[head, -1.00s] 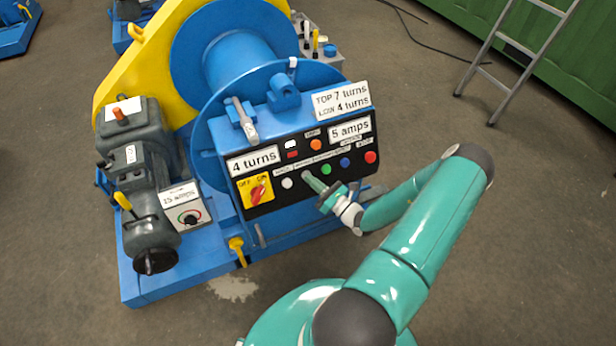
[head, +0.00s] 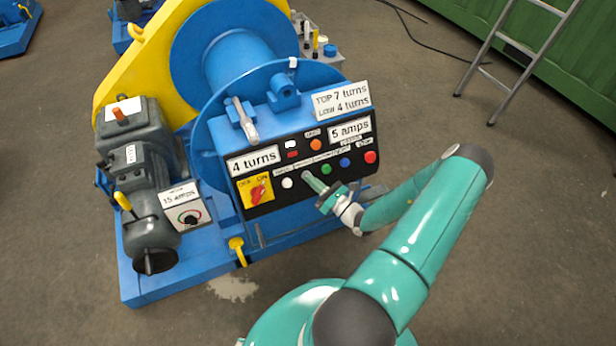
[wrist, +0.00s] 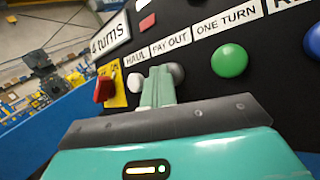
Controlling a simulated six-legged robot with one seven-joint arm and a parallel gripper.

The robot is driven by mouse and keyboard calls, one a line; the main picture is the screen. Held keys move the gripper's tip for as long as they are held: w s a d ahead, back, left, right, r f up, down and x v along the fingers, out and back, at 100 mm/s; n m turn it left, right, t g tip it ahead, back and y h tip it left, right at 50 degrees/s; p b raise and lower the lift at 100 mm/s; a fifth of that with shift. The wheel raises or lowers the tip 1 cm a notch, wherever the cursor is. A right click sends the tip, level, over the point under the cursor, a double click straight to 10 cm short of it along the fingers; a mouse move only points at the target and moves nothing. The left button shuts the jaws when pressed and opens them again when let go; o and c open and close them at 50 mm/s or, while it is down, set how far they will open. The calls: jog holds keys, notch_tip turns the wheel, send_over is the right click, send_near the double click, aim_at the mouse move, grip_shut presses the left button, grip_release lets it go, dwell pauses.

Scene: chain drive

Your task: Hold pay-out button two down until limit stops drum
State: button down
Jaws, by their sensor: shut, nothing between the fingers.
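The control panel (head: 300,165) stands on the front of the blue winch. My gripper (head: 309,177) is shut, with its tips at the panel's button row. In the wrist view, the shut fingers (wrist: 158,82) are in front of the grey button (wrist: 177,72) under the PAY OUT label (wrist: 171,43) and partly hide it. I cannot tell how far the button is pressed. The blue drum (head: 238,60) is behind the panel. The turns plate (head: 253,160) reads 4 turns, and the limit plate (head: 341,100) reads TOP 7 turns, LOW 4 turns.
The white HAUL button (wrist: 135,83) is close left of my fingers; the green ONE TURN button (wrist: 229,60) is right. A red-handled switch (head: 257,190) and a red button (head: 370,157) are at the panel's ends.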

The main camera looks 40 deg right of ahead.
jog(key=shift+s, duration=0.1)
dwell(0.7)
jog(key=shift+s+a+r, duration=0.2)
jog(key=shift+s+r, duration=0.2)
jog(key=shift+s, duration=0.3)
jog(key=shift+s+a+r, duration=0.2)
jog(key=shift+s+r, duration=0.2)
jog(key=shift+s, duration=0.3)
jog(key=shift+s+a+r, duration=0.25)
jog(key=shift+s+r, duration=0.1)
jog(key=shift+s, duration=0.4)
jog(key=shift+s+a+r, duration=0.2)
jog(key=shift+s+r, duration=0.2)
jog(key=shift+s, duration=0.3)
